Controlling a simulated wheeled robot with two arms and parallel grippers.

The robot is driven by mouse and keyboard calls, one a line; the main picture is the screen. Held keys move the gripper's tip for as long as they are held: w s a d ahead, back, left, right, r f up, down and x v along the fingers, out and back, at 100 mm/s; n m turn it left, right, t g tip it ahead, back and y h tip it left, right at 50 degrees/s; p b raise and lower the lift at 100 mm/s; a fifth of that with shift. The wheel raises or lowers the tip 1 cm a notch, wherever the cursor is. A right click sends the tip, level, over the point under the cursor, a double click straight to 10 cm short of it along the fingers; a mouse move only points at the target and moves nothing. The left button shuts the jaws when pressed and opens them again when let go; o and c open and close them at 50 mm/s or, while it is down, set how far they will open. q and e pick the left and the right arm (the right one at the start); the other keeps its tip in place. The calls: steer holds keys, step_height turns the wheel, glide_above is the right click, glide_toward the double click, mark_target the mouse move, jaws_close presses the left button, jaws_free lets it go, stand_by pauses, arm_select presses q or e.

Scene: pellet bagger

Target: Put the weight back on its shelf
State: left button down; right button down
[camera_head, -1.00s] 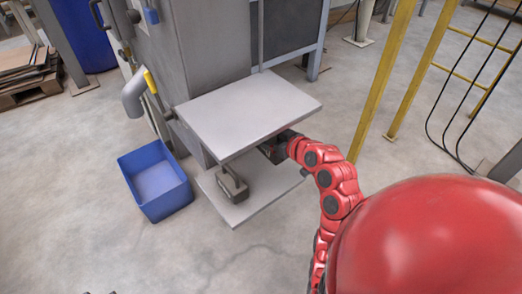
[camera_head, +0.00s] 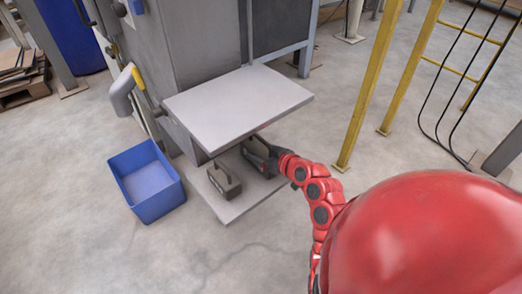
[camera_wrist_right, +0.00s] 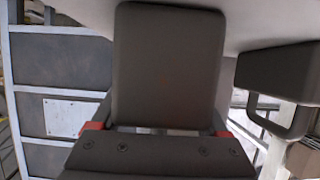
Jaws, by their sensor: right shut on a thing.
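My right gripper (camera_head: 262,155) reaches in from the right, under the upper plate and over the lower shelf (camera_head: 238,208). It is shut on a dark grey weight (camera_wrist_right: 168,65), which fills the middle of the right wrist view between the red finger parts. A second weight with a handle (camera_head: 224,183) stands on the lower shelf, left of and nearer than the gripper. It also shows at the right of the wrist view (camera_wrist_right: 275,72). My left gripper is not in view.
The upper plate (camera_head: 238,105) overhangs the lower shelf closely. The grey machine (camera_head: 200,45) stands behind. A blue bin (camera_head: 148,182) is on the floor at the left. A yellow post (camera_head: 366,85) stands right of my arm. The front floor is clear.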

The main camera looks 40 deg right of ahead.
jaws_free()
steer(key=shift+s+r, duration=0.2)
steer(key=p+v, duration=0.2)
steer(key=v, duration=0.9)
steer(key=shift+s, duration=0.3)
